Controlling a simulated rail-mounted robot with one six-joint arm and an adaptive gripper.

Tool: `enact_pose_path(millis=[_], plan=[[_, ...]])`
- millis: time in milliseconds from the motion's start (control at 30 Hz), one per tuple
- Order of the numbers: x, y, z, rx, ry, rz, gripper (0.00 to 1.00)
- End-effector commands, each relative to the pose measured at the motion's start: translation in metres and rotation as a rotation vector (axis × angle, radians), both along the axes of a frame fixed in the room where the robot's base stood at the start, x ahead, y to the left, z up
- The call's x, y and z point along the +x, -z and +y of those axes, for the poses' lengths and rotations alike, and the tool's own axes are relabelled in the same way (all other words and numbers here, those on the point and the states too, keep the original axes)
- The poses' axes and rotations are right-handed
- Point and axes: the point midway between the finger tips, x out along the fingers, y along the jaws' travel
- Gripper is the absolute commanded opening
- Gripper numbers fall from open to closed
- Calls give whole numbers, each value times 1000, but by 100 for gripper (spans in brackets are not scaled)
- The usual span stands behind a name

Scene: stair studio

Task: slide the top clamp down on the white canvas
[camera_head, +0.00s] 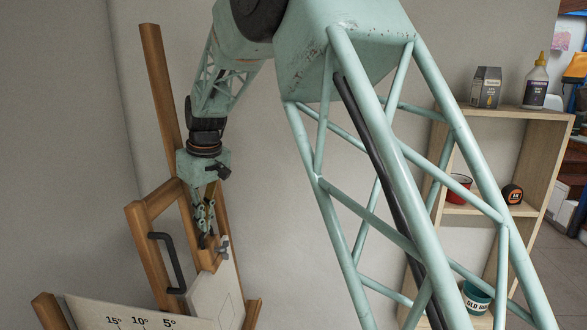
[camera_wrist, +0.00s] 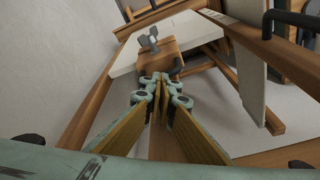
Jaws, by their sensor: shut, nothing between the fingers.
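The white canvas (camera_head: 215,302) stands on a wooden easel (camera_head: 155,265), below my gripper. The top clamp (camera_head: 211,257) is a small wooden block with a grey wing knob (camera_head: 223,245), at the canvas's upper edge. In the wrist view the clamp (camera_wrist: 143,62) sits just beyond my fingertips, against the canvas edge (camera_wrist: 185,29). I cannot tell whether there is a gap between clamp and canvas. My gripper (camera_head: 207,238) points down right above the clamp. In the wrist view its fingertips (camera_wrist: 162,82) are together and empty; contact with the clamp is unclear.
A black handle (camera_head: 170,262) sticks out on the easel's left side. A board with angle marks (camera_head: 130,315) is at the lower left. A wooden shelf (camera_head: 535,135) with bottles, a red pot and a tape measure stands right. Blank wall lies behind.

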Motion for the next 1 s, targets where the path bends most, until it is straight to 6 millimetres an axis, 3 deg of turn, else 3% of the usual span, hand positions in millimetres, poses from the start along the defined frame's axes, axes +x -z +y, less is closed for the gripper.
enact_pose_path(millis=[1000], plan=[[0, -48, 1, 2, 0, -1, 0]])
